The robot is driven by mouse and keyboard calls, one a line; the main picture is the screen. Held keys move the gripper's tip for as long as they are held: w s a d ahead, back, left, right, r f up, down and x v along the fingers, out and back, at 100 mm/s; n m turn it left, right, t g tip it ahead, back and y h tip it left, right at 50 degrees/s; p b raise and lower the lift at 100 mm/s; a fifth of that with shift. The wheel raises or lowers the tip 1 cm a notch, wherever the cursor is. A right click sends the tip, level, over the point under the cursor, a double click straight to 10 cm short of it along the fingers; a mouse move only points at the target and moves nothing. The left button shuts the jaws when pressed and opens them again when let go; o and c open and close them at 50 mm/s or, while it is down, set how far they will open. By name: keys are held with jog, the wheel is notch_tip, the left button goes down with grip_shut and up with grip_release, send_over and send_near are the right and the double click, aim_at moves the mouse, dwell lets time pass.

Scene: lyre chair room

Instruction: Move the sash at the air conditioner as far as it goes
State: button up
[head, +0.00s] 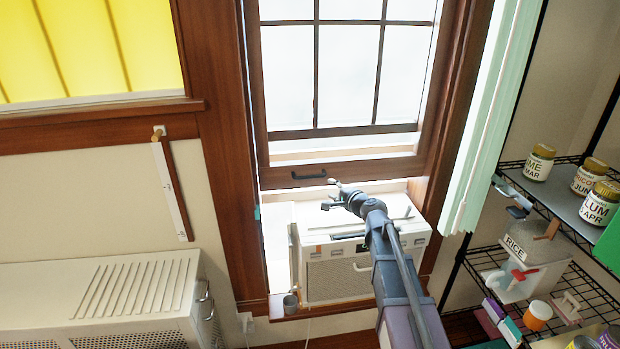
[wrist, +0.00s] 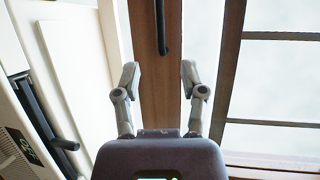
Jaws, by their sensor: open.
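The window sash (head: 375,172) has a brown wooden frame with dark bars over bright panes. Its bottom rail is above the air conditioner (head: 327,272), with a gap between them. A dark bar handle (head: 308,176) is on the rail, left of its middle. My gripper (head: 331,194) is open and empty in the head view, just below and right of the handle. In the wrist view, the rail (wrist: 147,100) runs upright behind my open gripper (wrist: 160,74). The handle (wrist: 161,28) lies beyond the fingertips, between their lines, and does not appear to touch them.
A pale green curtain (head: 492,120) hangs right of the window. A wire shelf (head: 490,258) with jars and a rice container stands farther right. A large cream unit (head: 95,300) stands at the lower left.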

aim_at(310, 177)
jog(key=b+x, duration=0.2)
jog(key=x, duration=1.2)
jog(key=shift+s, duration=0.1)
grip_shut()
